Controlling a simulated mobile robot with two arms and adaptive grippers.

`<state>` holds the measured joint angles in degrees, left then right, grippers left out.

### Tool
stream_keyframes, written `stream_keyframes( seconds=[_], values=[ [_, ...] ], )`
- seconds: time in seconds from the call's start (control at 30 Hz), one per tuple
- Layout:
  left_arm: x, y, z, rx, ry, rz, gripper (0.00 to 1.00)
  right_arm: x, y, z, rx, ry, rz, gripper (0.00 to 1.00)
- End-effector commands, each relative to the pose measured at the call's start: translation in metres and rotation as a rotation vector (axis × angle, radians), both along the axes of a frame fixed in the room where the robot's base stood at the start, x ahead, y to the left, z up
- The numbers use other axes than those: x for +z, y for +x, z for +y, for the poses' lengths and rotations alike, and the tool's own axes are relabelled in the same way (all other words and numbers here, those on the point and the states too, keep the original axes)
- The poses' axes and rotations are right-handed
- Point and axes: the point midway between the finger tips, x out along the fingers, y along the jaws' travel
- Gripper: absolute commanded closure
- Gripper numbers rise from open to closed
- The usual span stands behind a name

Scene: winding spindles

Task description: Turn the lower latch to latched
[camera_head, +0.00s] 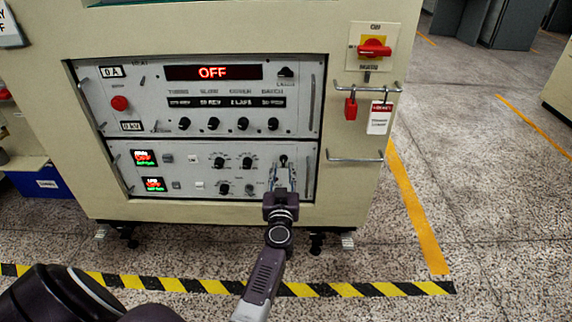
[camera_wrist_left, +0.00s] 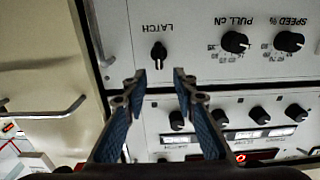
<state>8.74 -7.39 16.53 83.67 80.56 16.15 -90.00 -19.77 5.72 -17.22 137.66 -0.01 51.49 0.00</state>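The lower latch (camera_head: 283,160) is a small black knob at the upper right of the cabinet's lower panel (camera_head: 213,187). In the left wrist view, which is upside down, the latch knob (camera_wrist_left: 158,52) sits by the word LATCH, its narrow grip roughly vertical in the picture. My left gripper (camera_head: 283,175) is in front of the panel, just below the knob in the head view. In the wrist view its fingertips (camera_wrist_left: 159,76) are apart, with nothing between them; the knob lies just beyond them, apparently untouched. My right gripper is in neither view.
Black dials (camera_head: 223,189) lie left of the gripper. The upper panel (camera_head: 150,90) has its own knobs and a red OFF display. Metal handles (camera_head: 355,160), a red padlock (camera_head: 350,108) and a tag (camera_head: 379,118) are at the right. Striped tape (camera_head: 350,290) crosses the floor.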

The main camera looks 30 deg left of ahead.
Motion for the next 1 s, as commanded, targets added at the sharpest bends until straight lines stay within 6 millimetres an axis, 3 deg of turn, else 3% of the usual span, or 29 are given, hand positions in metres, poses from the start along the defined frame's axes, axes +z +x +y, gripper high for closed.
stream_keyframes(
  seconds=[0.3,0.7,1.0],
  values=[
    [-0.002,0.039,0.023,-0.001,0.001,0.000,0.74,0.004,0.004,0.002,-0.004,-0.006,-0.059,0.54],
    [-0.001,0.046,0.028,-0.001,0.000,0.001,0.74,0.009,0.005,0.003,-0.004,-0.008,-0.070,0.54],
    [-0.001,0.046,0.027,-0.001,0.001,0.002,1.00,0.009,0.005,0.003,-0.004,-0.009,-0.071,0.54]
  ],
)
